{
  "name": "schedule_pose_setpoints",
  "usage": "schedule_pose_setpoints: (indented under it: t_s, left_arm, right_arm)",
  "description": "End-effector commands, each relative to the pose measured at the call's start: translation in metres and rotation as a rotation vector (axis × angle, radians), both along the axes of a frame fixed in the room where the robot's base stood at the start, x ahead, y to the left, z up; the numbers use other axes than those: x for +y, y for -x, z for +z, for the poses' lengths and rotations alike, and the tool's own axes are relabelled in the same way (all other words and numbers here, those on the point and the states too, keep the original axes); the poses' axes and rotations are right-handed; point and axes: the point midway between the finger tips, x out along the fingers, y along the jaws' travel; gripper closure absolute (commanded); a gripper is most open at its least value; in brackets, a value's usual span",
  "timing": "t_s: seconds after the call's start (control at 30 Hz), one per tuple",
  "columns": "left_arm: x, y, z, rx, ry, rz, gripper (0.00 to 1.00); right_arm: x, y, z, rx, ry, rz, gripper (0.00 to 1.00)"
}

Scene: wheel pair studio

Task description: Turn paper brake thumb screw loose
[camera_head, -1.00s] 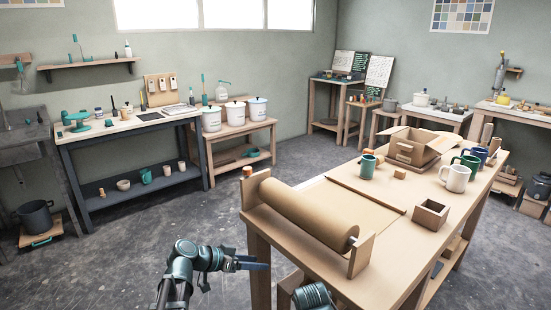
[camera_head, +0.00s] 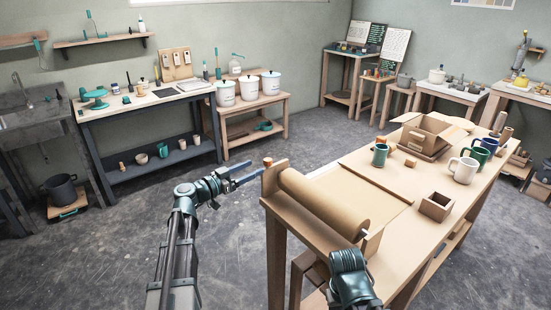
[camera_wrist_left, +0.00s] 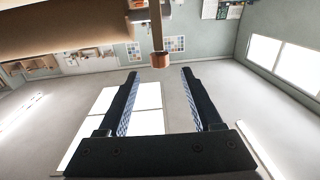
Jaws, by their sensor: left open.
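The thumb screw (camera_head: 267,161) is a small copper-brown knob at the left end of the paper roll holder (camera_head: 276,178). The brown paper roll (camera_head: 325,205) lies in this wooden holder on the bench. My left gripper (camera_head: 250,172) is open and empty, its fingers pointing at the screw from the left. In the left wrist view the knob (camera_wrist_left: 160,60) shows centred between and just beyond the fingertips (camera_wrist_left: 159,72), apart from both fingers. Part of my right arm shows at the front of the bench; its gripper cannot be made out.
The bench (camera_head: 385,205) also bears mugs (camera_head: 463,169), a small wooden box (camera_head: 436,207) and an open cardboard box (camera_head: 425,138) farther back. A side table (camera_head: 150,100) and white pots (camera_head: 248,87) stand at the back left. The floor left of the bench is free.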

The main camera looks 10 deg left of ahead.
Motion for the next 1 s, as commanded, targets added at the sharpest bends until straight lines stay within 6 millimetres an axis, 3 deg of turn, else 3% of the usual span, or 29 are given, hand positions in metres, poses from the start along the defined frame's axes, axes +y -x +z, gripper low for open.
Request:
schedule_pose_setpoints:
  t_s: [0.2, 0.5, 1.0]
  left_arm:
    - [-0.028, -0.041, 0.000, 0.001, 0.000, -0.004, 0.33]
    - [-0.054, -0.077, 0.000, 0.001, 0.000, -0.003, 0.33]
    - [-0.061, -0.087, 0.000, 0.001, 0.000, -0.001, 0.33]
  right_arm:
    - [0.000, 0.000, 0.000, 0.000, 0.000, 0.000, 0.50]
    - [0.000, 0.000, 0.000, 0.000, 0.000, 0.000, 0.50]
    - [0.000, 0.000, 0.000, 0.000, 0.000, 0.000, 0.50]
